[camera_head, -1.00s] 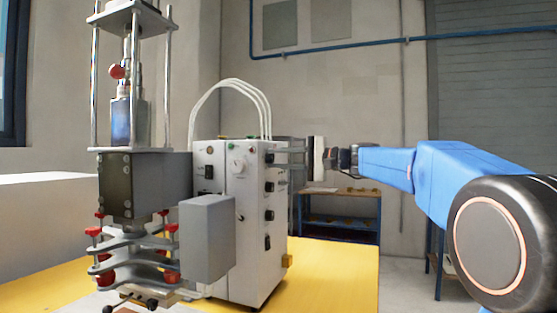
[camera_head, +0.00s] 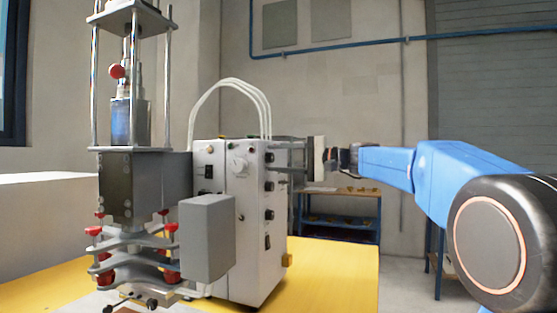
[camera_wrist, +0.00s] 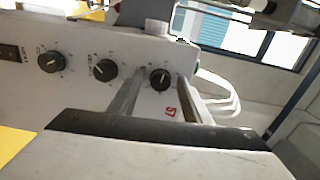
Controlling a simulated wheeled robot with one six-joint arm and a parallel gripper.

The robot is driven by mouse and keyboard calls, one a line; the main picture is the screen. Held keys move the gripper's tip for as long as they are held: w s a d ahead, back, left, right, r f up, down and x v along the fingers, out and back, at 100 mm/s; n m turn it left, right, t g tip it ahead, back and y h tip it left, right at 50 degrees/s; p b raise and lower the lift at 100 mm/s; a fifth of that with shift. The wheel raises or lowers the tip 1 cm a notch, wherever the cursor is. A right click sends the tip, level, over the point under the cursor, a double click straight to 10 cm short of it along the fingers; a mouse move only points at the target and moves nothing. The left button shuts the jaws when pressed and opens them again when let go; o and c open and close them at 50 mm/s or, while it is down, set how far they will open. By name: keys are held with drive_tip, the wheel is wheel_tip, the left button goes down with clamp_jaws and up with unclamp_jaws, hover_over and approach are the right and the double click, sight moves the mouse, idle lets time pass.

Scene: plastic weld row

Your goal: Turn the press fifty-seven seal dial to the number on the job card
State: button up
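The press is a pale grey control box (camera_head: 222,220). The same panel fills the upper left of the wrist view, with several black dials along it. My gripper (camera_wrist: 162,80) is open, with one finger on each side of this knob; small gaps show and I cannot see firm contact. In the head view my gripper (camera_head: 278,156) reaches the box's right face at its upper dial. I cannot make out a job card.
Two more dials (camera_wrist: 104,69) (camera_wrist: 51,61) sit beside it on the panel. A press frame with steel rods and red knobs (camera_head: 130,230) stands left of the box. Yellow table (camera_head: 335,270) is bare to the right. A blue shelf (camera_head: 340,222) stands behind.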

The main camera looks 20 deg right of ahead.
drive_tip(key=v, duration=1.7)
drive_tip(key=shift+d, duration=0.15)
drive_tip(key=shift+s, duration=0.1)
